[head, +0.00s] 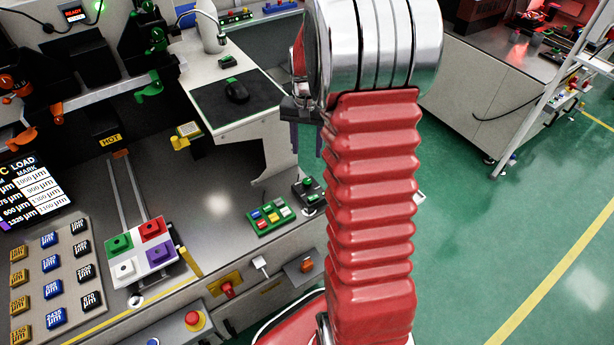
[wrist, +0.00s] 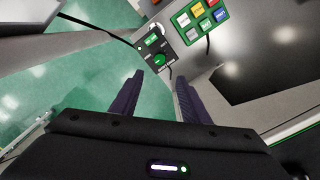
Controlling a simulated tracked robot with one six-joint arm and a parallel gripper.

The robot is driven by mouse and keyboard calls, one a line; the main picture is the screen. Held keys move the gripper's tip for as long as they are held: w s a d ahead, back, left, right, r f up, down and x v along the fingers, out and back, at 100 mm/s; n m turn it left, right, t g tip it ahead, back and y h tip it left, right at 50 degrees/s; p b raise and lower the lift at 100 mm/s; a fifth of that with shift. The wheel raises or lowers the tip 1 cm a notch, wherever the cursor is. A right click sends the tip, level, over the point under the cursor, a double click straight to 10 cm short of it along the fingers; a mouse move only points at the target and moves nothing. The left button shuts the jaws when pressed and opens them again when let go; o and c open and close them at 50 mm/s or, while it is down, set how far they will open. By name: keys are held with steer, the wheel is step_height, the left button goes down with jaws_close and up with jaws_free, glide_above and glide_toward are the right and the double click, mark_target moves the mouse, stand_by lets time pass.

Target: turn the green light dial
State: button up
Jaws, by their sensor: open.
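The green light dial (wrist: 160,60) is a round green knob on a small black box in the wrist view. A lit green display sits above the knob on the same box. In the head view the black box with the green dial (head: 308,186) stands at the bench's right edge, partly beside my red arm. My gripper (wrist: 159,82) is open, with its two dark fingers apart and nothing between them. The dial shows past the fingertips, between their lines, and looks apart from them. In the head view my gripper (head: 306,150) is partly hidden behind my arm, above the box.
A green panel with several coloured buttons (head: 269,218) stands left of the dial box. A cable runs to the box. A tray with coloured blocks (head: 141,250) and a board of labelled blocks lie further left. Green floor is open at right.

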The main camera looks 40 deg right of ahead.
mark_target(307, 181)
step_height(307, 181, down, 13)
steer(key=shift+f, duration=0.1)
stand_by(0.5)
steer(key=shift+c, duration=0.3)
steer(key=c, duration=1)
